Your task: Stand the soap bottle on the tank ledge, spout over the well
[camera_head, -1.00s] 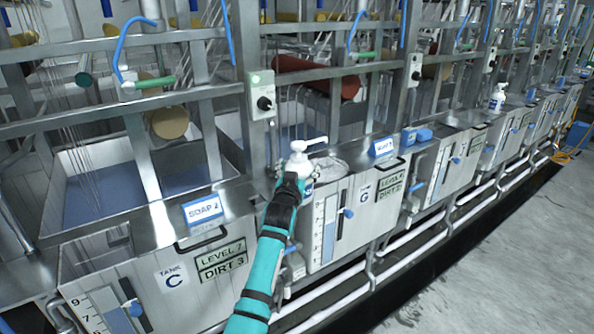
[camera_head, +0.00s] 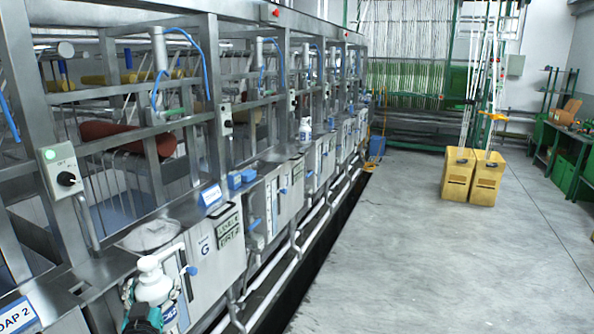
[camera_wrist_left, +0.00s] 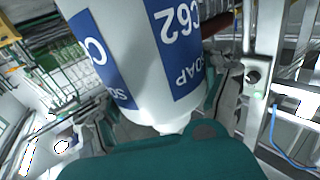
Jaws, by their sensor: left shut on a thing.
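The soap bottle (camera_head: 153,284) is white with a pump top and spout, at the lower left of the head view. It fills much of the wrist view (camera_wrist_left: 140,70), with blue labels reading SOAP and C62. My left gripper (camera_head: 143,316) is shut on the bottle; its lower part is cut off by the frame edge. The bottle shows in front of the tank marked G (camera_head: 215,255); whether it touches the ledge (camera_head: 105,262) cannot be told. A round pale shape (camera_head: 150,235) lies on the ledge behind it. My right gripper is not in view.
Metal frames and a control box with a green button (camera_head: 62,170) rise behind the ledge. Blue blocks (camera_head: 240,179) and another white bottle (camera_head: 305,130) stand farther along. Pipes run along the tank fronts. The grey floor is clear up to yellow bins (camera_head: 473,178).

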